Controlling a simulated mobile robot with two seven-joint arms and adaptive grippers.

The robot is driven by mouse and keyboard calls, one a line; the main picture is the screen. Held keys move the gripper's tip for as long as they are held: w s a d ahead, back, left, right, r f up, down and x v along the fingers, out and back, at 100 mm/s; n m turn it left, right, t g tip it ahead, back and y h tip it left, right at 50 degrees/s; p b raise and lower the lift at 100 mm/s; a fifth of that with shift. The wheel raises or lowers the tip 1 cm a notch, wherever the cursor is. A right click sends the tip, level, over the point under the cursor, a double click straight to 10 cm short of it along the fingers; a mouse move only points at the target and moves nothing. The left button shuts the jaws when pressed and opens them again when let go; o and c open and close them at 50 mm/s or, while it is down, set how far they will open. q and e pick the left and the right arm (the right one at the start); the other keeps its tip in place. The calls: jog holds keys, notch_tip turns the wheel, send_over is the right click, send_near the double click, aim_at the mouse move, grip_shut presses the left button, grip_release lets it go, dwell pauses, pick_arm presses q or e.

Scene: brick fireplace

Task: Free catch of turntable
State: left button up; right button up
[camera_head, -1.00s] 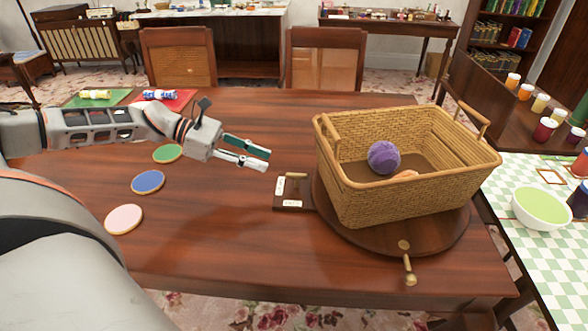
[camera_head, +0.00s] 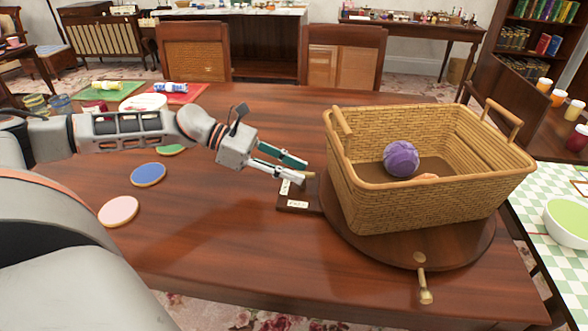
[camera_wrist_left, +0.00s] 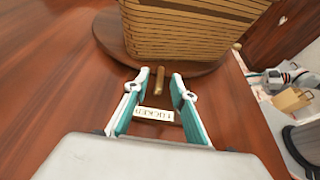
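A round wooden turntable (camera_head: 455,254) sits on the table and bears a wicker basket (camera_head: 430,200). A purple yarn ball (camera_head: 400,158) and a partly hidden orange item (camera_head: 426,177) lie in the basket. A small wooden catch block (camera_head: 298,207) with white labels and a brass lever (camera_wrist_left: 160,78) adjoins the turntable's left side. My left gripper (camera_head: 306,171) is open at the catch. In the left wrist view, the lever and one label (camera_wrist_left: 153,114) show between the parted fingers (camera_wrist_left: 154,83); contact is not clear. My right gripper is not in view.
A brass crank handle (camera_head: 423,278) sticks out at the turntable's front. Pink (camera_head: 118,211), blue (camera_head: 148,174) and green (camera_head: 172,150) discs lie left on the table. Chairs stand behind. A checkered table with a green-filled bowl (camera_head: 569,221) is at right.

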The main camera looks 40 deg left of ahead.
pick_arm(q)
grip_shut()
